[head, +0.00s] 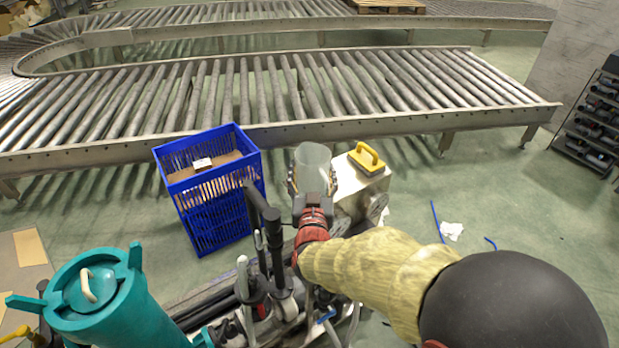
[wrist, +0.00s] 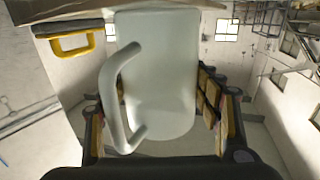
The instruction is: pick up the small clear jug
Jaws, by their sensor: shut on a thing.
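The small clear jug (head: 313,165) is translucent and pale, and is between the fingers of my gripper (head: 312,188) in the head view. In the wrist view the jug (wrist: 168,75) fills the middle, with its curved handle on the left side. My gripper (wrist: 165,115) is shut on the jug's body, with finger pads showing on both sides of it. I cannot tell whether the jug touches anything below, as my gripper hides its lower part.
A box-like stand (head: 352,195) with a yellow-handled tool (head: 367,158) on top is just right of the jug. A blue crate (head: 213,205) stands on the left. A roller conveyor (head: 270,95) runs behind. A teal container (head: 115,305) is at the front left. Green floor is open at the right.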

